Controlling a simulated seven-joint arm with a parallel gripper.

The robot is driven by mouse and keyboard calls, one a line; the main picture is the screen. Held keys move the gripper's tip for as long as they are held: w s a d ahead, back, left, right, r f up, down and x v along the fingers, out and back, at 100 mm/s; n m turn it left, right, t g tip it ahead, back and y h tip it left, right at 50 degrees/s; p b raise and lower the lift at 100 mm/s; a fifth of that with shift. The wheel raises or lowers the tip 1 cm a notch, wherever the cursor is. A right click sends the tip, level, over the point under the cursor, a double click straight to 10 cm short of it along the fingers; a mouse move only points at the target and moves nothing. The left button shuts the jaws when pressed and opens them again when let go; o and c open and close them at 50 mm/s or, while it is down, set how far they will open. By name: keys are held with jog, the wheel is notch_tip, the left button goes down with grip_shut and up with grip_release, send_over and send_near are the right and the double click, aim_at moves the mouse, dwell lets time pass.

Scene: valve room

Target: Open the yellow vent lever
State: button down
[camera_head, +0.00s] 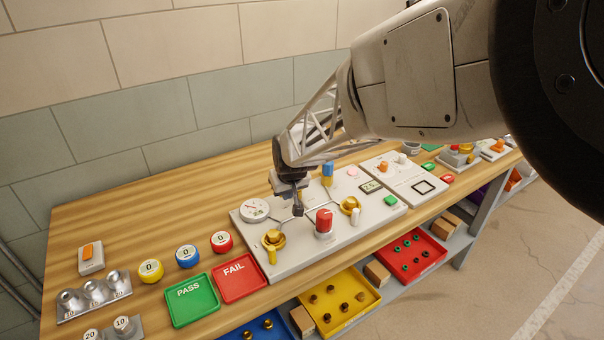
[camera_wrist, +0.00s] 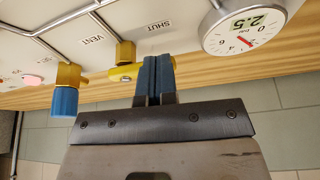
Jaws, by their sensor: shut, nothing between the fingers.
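In the wrist view the yellow vent lever (camera_wrist: 124,73) sits on a brass fitting on the pale panel, near the printed words SHUT and VENT. Its handle points right, toward the SHUT side. My gripper (camera_wrist: 156,58) has blue fingertips pressed together with nothing between them. The fingers are beside the handle's right end, close to or touching it; I cannot tell which. In the head view my gripper (camera_head: 298,210) points down over the panel (camera_head: 300,256).
A blue-capped brass part (camera_wrist: 65,98) is at left. In the head view a red knob (camera_head: 324,222) and brass valves (camera_head: 272,240) stand nearby. PASS (camera_head: 192,300) and FAIL (camera_head: 238,278) trays lie left.

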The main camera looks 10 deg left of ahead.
jog(key=shift+a+f+m, duration=0.1)
jog(key=shift+a+m, duration=0.1)
jog(key=shift+m, duration=0.3)
jog(key=shift+w+a+m+t+h, duration=0.2)
jog(key=shift+a+m+h, duration=0.15)
jog(key=shift+m, duration=0.4)
jog(key=shift+w+a+m+t+h, duration=0.2)
jog(key=shift+a+m+h, duration=0.15)
jog(key=shift+m, duration=0.4)
jog(key=m, duration=0.1)
jog(key=w+m+h, duration=0.1)
jog(key=a+m, duration=0.1)
jog(key=m, duration=0.1)
jog(key=shift+w+a+h, duration=0.1)
jog(key=shift+w+h, duration=0.2)
jog(key=shift+h, duration=0.1)
jog(key=m, duration=0.1)
jog(key=w+m+h, duration=0.1)
jog(key=m, duration=0.1)
jog(key=w+m, duration=0.1)
jog(key=shift+a, duration=0.3)
jog(key=m, duration=0.1)
jog(key=w+m+h, duration=0.1)
jog(key=m, duration=0.1)
jog(key=shift+w+g, duration=0.15)
jog(key=shift+g, duration=0.25)
jog(key=shift+w+m, duration=0.1)
jog(key=shift+m, duration=0.2)
jog(key=shift+w, duration=0.3)
